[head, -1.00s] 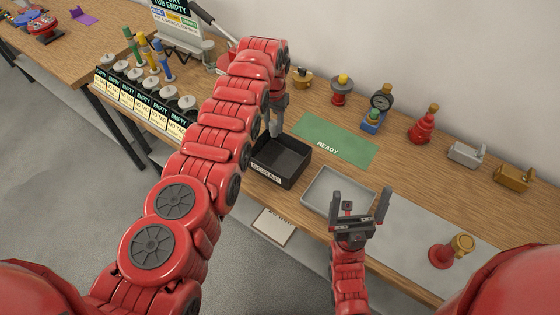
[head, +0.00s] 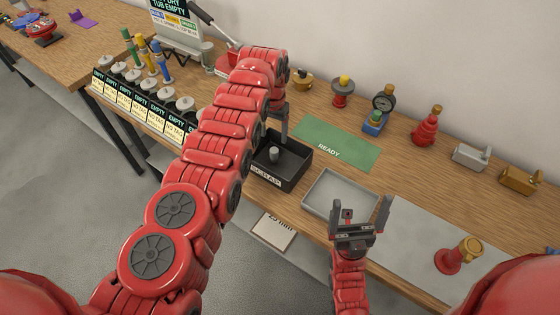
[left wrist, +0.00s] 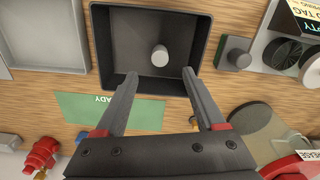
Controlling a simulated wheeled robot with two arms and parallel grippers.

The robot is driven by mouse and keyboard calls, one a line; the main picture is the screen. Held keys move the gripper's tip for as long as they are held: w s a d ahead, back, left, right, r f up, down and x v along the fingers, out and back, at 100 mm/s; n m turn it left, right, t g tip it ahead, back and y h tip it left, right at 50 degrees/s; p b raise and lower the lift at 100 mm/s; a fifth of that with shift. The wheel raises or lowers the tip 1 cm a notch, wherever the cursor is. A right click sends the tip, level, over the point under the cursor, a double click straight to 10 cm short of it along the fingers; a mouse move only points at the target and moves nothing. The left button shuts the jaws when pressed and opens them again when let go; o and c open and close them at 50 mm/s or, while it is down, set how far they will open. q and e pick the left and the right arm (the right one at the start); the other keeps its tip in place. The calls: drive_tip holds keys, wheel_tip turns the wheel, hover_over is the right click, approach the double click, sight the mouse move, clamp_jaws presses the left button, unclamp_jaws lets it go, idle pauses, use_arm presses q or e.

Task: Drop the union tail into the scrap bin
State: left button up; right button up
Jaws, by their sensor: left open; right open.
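The union tail, a short grey cylinder (head: 273,155), is inside the black scrap bin (head: 291,183). In the left wrist view the grey cylinder (left wrist: 159,55) appears apart from both fingers, within the walls of the bin (left wrist: 110,35). My left gripper (head: 283,132) is above the bin, its fingers open and empty in the left wrist view (left wrist: 161,75). My forearm hides part of the bench left of the bin. My right gripper (head: 361,205) is open and empty near the grey tray.
A grey tray (head: 318,207) stands right of the bin, and a green READY mat (head: 350,150) lies behind. Several valves and gauges line the wall side. A red and brass valve (head: 452,258) is at the right on a pale mat (head: 410,250).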

use_arm(q)
drive_tip(key=shift+r, duration=0.1)
drive_tip(key=shift+r+p, duration=0.3)
drive_tip(key=shift+r, duration=0.3)
wheel_tip(320, 180, up, 16)
drive_tip(key=p, duration=0.4)
drive_tip(key=shift+w+f, duration=0.1)
drive_tip(key=shift+f, duration=0.05)
